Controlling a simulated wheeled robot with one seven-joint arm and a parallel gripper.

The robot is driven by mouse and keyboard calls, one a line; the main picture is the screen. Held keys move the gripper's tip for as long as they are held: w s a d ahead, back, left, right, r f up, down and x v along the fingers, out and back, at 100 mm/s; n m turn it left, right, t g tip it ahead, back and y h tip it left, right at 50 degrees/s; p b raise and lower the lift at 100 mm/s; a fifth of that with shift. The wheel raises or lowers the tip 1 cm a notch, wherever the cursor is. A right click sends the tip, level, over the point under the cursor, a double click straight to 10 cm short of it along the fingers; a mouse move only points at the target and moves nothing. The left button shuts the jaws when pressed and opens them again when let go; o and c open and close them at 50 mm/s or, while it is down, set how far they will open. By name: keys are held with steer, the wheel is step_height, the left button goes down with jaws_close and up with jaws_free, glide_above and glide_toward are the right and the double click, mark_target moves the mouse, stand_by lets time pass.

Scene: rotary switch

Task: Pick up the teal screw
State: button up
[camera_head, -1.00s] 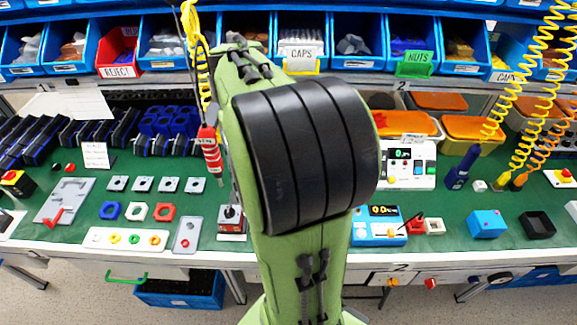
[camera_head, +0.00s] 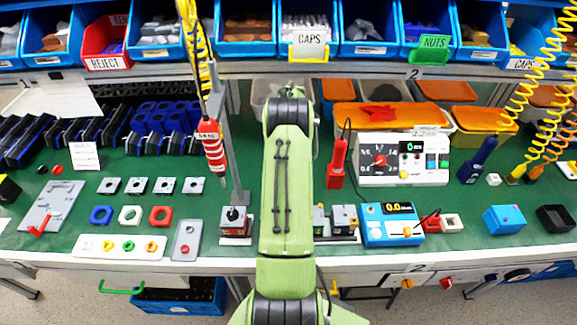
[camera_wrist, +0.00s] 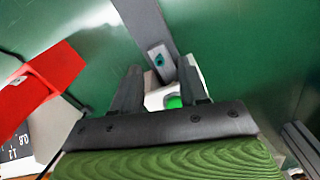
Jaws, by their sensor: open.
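In the wrist view a small teal piece (camera_wrist: 159,60), which looks like the teal screw, sits in the end of a grey block or bar (camera_wrist: 157,51). My gripper (camera_wrist: 158,66) is open, with its two dark fingers apart and pointing towards that block. The teal piece shows in the gap between the fingertips; whether they are level with it I cannot tell. A white part with a bright green spot (camera_wrist: 173,101) shows between the fingers, nearer the palm. In the head view my own arm hides the gripper and the screw.
A blue meter (camera_head: 390,223) stands at the front right. A post with a red-and-white tool (camera_head: 212,150) stands left of my arm.

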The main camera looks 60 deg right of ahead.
step_height(320, 180, down, 3)
steer(key=shift+r, duration=0.1)
jaws_close()
stand_by(0.3)
step_height(320, 180, up, 12)
steer(key=p, duration=0.2)
steer(key=s+a+b, duration=0.1)
steer(key=s+a, duration=0.3)
steer(key=a, duration=0.4)
steer(key=s+a+b, duration=0.1)
steer(key=s+a, duration=0.3)
steer(key=a, duration=0.4)
steer(key=shift+s, duration=0.1)
